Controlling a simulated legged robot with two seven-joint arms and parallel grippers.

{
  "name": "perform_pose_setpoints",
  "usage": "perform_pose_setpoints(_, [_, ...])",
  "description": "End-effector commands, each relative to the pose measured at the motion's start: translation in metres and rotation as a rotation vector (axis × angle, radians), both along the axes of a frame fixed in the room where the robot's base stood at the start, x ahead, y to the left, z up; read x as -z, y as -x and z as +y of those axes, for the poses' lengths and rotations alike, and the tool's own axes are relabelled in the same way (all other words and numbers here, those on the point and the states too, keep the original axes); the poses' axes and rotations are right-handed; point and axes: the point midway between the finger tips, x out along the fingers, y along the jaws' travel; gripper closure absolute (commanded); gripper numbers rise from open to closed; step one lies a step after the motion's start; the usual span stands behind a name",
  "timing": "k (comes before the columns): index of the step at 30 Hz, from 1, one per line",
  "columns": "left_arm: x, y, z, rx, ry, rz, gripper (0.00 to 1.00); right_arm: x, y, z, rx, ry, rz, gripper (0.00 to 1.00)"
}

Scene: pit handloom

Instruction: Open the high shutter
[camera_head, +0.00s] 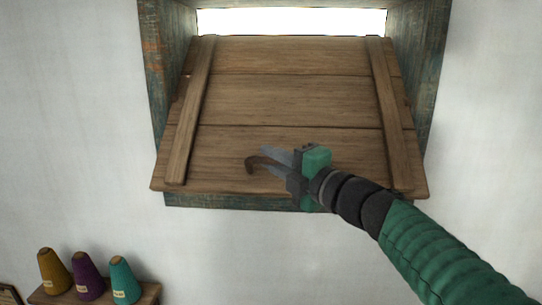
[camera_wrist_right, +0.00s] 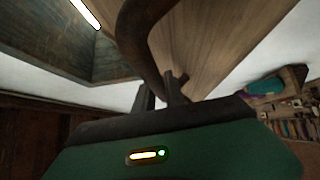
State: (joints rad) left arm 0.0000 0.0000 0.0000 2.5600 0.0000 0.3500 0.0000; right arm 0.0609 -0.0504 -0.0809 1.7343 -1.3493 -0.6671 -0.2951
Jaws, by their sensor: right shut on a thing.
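The wooden shutter (camera_head: 290,100) is a plank panel with two upright battens, set in a weathered blue-green frame (camera_head: 158,75) high on the wall. It is tilted, with its lower edge out from the frame and a bright gap (camera_head: 290,21) above its top edge. A curved dark handle (camera_head: 251,163) is on its lower middle. My right gripper (camera_head: 268,160) is at the handle, shut on it. In the right wrist view the handle (camera_wrist_right: 140,35) curves down to my gripper's fingers (camera_wrist_right: 160,92), with the shutter's planks (camera_wrist_right: 215,40) behind. My left gripper is not in view.
Cones of yellow (camera_head: 54,270), purple (camera_head: 87,275) and teal (camera_head: 124,279) thread stand on a small wooden shelf (camera_head: 150,292) at the lower left. The white wall (camera_head: 70,120) around the frame is clear.

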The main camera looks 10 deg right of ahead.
Motion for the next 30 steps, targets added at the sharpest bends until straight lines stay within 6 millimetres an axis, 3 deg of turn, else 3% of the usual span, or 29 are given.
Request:
perform_pose_setpoints(16, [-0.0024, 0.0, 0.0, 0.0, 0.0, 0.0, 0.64, -0.0012, -0.0001, -0.0018, 0.005, -0.002, 0.007, 1.0])
perform_pose_setpoints(17, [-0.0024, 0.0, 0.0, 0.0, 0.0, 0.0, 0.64, -0.0011, -0.0001, -0.0018, 0.005, -0.002, 0.008, 0.82])
perform_pose_setpoints(18, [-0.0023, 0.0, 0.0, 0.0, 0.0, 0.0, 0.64, -0.0011, -0.0001, -0.0017, 0.005, -0.002, 0.008, 0.77])
perform_pose_setpoints(30, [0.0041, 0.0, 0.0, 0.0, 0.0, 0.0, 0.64, 0.0013, 0.0095, -0.0059, 0.004, -0.002, 0.005, 0.77])
